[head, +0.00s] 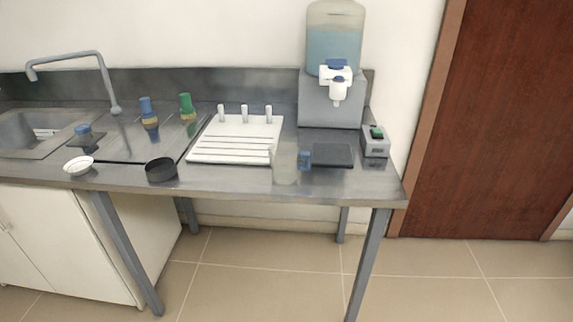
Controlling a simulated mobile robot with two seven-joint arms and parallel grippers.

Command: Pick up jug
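A clear, see-through vessel, which looks like the jug (285,165), stands upright near the front edge of the grey counter (230,182). It is just right of the white drying rack and left of a dark flat plate. A small blue part (304,160) shows close at its right side; I cannot tell whether it belongs to the jug. Neither of my grippers shows in the head view.
The white rack (220,150) has upright pegs. A water dispenser (331,100) stands behind the dark plate (333,155). A grey device (375,142) is at right.

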